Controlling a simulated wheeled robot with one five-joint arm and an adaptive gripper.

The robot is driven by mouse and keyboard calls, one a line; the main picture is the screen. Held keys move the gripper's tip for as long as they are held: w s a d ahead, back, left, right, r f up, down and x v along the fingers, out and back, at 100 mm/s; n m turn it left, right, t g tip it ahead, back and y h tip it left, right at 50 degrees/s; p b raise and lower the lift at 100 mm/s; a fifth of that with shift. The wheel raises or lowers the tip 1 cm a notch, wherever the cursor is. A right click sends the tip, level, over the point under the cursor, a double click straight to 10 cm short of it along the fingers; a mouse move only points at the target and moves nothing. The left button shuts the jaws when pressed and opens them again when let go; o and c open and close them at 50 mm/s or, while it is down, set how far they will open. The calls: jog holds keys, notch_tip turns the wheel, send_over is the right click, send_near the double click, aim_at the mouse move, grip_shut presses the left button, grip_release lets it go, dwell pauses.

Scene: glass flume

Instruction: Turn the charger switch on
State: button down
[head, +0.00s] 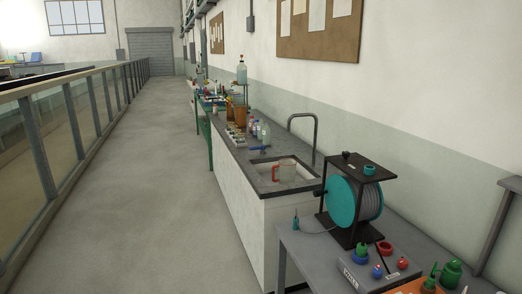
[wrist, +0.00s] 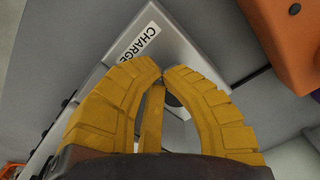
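In the wrist view the charger is a pale grey box (wrist: 190,45) with a white label reading "CHARGE", its end cut off by my finger. My gripper (wrist: 161,70) has yellow curved fingers in front of the box, their tips together with nothing visible between them. A dark round part (wrist: 172,99) shows partly behind the fingers; I cannot tell if it is the switch. In the head view a grey box (head: 352,262) with a label and red and blue knobs stands on the near bench; its label is too small to read surely. My gripper is outside the head view.
An orange object (wrist: 285,40) is beside the charger in the wrist view. In the head view a teal cable reel (head: 343,203) stands behind the grey box, and green bottles (head: 451,274) stand to its right. A sink counter (head: 262,190) lies beyond. The left floor is clear.

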jog(key=shift+w+d+r+b, duration=0.1)
jog(key=shift+w+b, duration=0.15)
jog(key=shift+w, duration=0.15)
jog(key=shift+w+d+r+b, duration=0.1)
jog(key=shift+w+b, duration=0.1)
jog(key=shift+w, duration=0.65)
jog(key=shift+f, duration=0.1)
jog(key=shift+a, duration=0.2)
notch_tip(320, 180, up, 2)
jog(key=shift+s+r+p, duration=0.1)
jog(key=shift+p, duration=0.55)
notch_tip(320, 180, up, 4)
jog(key=p, duration=0.3)
jog(key=shift+a, duration=0.1)
jog(key=shift+f, duration=0.2)
